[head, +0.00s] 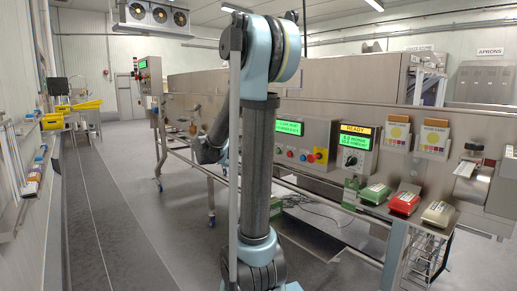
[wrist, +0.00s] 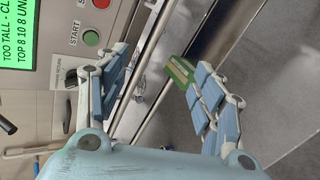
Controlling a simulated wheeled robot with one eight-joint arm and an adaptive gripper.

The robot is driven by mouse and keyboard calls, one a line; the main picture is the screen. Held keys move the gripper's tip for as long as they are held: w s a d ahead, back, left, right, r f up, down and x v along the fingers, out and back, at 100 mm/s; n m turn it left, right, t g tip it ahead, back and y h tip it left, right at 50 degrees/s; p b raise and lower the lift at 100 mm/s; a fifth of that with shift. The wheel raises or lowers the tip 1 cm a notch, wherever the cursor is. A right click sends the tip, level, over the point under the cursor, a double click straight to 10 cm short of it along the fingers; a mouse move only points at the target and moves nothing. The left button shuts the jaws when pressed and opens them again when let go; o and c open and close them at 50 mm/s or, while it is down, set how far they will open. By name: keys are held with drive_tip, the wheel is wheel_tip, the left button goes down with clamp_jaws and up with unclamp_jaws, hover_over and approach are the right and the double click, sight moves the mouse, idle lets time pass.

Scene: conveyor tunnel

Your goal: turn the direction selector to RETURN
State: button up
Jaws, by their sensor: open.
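A small plate with a printed label (wrist: 66,78), on which RETURN seems to read, shows at the left of the wrist view. The handle is outside the gap between the fingers.
A green START button (wrist: 91,38), a red button (wrist: 101,4) and a green display (wrist: 17,32) are near the label. Metal rails and a green block (wrist: 180,72) lie beyond the fingers. A READY panel with a dial (head: 352,161) is right of my arm. The left aisle is clear.

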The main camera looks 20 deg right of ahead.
drive_tip(key=w+a+r+n+t+h, duration=0.1)
drive_tip(key=w+n+h, duration=0.15)
drive_tip(key=w, duration=0.55)
drive_tip(key=w+a+r+n+t+h, duration=0.1)
drive_tip(key=w+a+r+h, duration=0.15)
drive_tip(key=w, duration=0.65)
drive_tip(key=r+x, duration=0.1)
drive_tip(key=x, duration=1.7)
drive_tip(key=shift+f+h, duration=0.35)
drive_tip(key=shift+h, duration=0.05)
drive_tip(key=shift+d, duration=0.1)
